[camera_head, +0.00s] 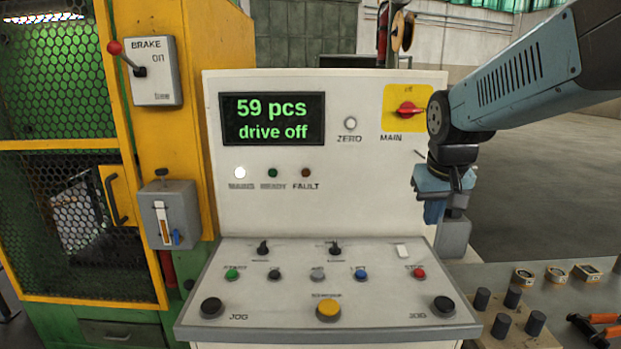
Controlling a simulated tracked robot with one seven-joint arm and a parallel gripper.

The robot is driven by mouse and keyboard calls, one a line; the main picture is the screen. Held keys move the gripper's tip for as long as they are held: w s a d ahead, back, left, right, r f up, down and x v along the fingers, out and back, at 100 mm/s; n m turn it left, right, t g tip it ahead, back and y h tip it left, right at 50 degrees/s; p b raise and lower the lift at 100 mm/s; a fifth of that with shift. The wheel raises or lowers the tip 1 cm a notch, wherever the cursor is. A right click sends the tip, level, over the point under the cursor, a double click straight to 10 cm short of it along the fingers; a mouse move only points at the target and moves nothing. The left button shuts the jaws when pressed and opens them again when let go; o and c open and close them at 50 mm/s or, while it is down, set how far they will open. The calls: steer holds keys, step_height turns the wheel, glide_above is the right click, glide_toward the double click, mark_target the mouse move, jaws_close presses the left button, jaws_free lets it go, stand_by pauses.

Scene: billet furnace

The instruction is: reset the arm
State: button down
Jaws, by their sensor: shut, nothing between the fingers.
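My arm comes in from the upper right, with a grey-blue link and a dark wrist. My gripper (437,222) hangs downward at the right edge of the control panel (355,200), with its fingers shut and empty. It is above the right end of the sloped desk (298,297), below the red MAIN switch (407,109). I cannot tell whether it touches the panel. The display (272,119) reads "59 pcs" and "drive off". The white lamp at the left is lit; the READY and FAULT lamps look dark.
Left stands a yellow-framed mesh guard (66,220) with a red-knobbed BRAKE lever (116,48). The desk carries several buttons, including a yellow one (328,309) and a red one (418,272). At lower right, a bench holds dark cylinders (513,297) and orange-handled tools (604,318). Open floor lies behind.

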steer(key=s+r+t, duration=0.1)
steer(key=s, duration=1.1)
steer(key=shift+s+r+t+y, duration=0.15)
steer(key=shift+r+t+y, duration=0.15)
steer(key=shift+y, duration=0.1)
